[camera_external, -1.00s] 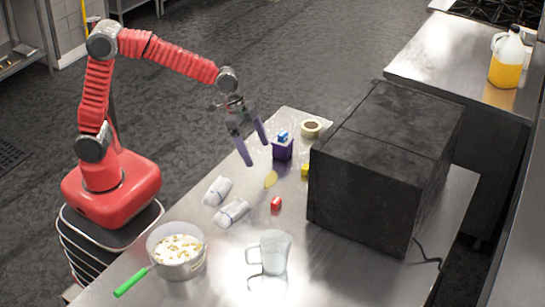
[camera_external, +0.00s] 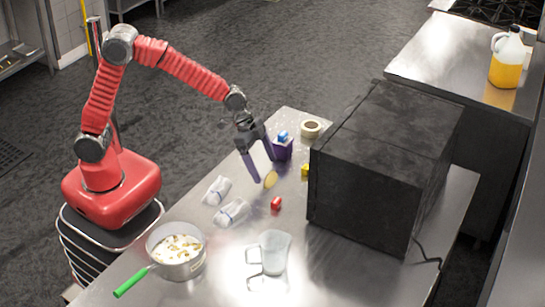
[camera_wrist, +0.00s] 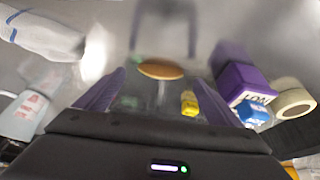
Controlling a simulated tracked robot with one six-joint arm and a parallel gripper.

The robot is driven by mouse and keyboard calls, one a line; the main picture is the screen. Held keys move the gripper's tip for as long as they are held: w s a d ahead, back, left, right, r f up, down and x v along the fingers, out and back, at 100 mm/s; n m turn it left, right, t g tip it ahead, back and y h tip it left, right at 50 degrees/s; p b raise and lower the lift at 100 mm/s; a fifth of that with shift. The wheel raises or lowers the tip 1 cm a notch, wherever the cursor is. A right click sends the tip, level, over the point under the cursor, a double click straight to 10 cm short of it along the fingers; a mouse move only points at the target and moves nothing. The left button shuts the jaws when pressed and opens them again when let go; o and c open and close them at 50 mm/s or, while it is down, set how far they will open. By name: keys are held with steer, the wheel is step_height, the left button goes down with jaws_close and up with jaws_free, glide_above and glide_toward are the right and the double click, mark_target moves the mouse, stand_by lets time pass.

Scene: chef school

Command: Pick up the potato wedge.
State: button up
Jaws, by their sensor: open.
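The potato wedge (camera_external: 270,179) is a small pale yellow piece lying on the steel table. It also shows in the wrist view (camera_wrist: 161,69) as a tan oval, ahead of my fingers and between their lines. My gripper (camera_external: 264,170) is open, with its purple fingers pointing down just above the table, close to the wedge. I cannot tell the exact height of the fingertips above the table.
A purple box with a blue item (camera_external: 283,147), a tape roll (camera_external: 311,129) and a yellow block (camera_wrist: 189,103) lie close by.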

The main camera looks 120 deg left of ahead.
mark_target(271, 178)
steer(key=shift+x, duration=1.75)
steer(key=shift+c, duration=0.4)
steer(key=c, duration=1.1)
